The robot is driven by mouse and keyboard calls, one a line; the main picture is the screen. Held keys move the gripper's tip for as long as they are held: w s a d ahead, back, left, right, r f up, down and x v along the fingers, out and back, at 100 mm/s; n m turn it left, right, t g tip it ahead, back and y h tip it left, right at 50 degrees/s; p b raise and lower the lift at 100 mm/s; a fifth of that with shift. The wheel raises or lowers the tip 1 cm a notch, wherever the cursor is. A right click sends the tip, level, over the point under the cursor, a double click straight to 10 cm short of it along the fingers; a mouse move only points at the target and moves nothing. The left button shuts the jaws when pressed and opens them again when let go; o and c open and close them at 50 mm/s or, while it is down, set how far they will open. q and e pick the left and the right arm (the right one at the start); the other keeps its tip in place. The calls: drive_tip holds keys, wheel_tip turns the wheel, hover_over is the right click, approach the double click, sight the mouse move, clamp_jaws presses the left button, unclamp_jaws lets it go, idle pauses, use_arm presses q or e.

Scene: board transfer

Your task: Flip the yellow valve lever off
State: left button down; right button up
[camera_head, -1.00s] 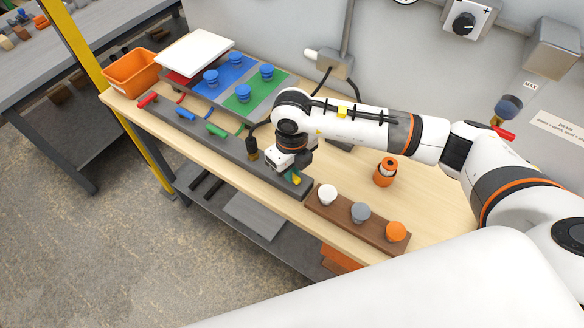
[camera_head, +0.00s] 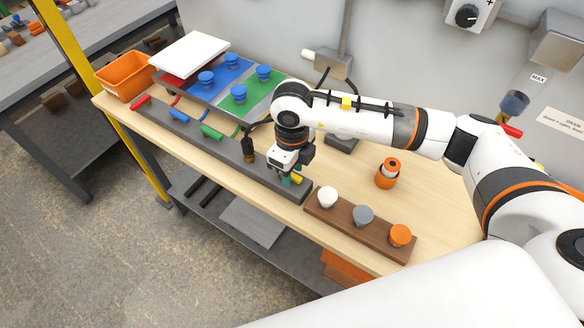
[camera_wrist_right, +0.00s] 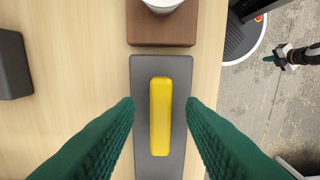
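The yellow valve lever (camera_head: 297,179) sits at the near right end of the long grey strip (camera_head: 222,146), partly hidden behind my right gripper in the head view. In the right wrist view the lever (camera_wrist_right: 160,115) is a straight yellow bar lying lengthwise along the strip. My right gripper (camera_head: 287,180) is over that end of the strip. Its green fingers (camera_wrist_right: 160,108) are open, one on each side of the lever, with visible gaps. What seems to be my left gripper (camera_wrist_right: 272,58) shows small at the right of the wrist view, its opening unclear.
Red (camera_head: 140,102), blue (camera_head: 179,115) and green (camera_head: 211,132) levers and a black-handled one (camera_head: 248,148) share the strip. A brown block (camera_head: 340,216) with white, grey and orange knobs adjoins its right end. An orange cylinder (camera_head: 387,175) stands behind. An orange bin (camera_head: 127,76) is far left.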

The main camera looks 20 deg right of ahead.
drive_tip(key=shift+r, duration=0.1)
wheel_tip(320, 180, up, 12)
drive_tip(key=b, duration=0.2)
drive_tip(key=shift+b, duration=0.35)
idle(0.4)
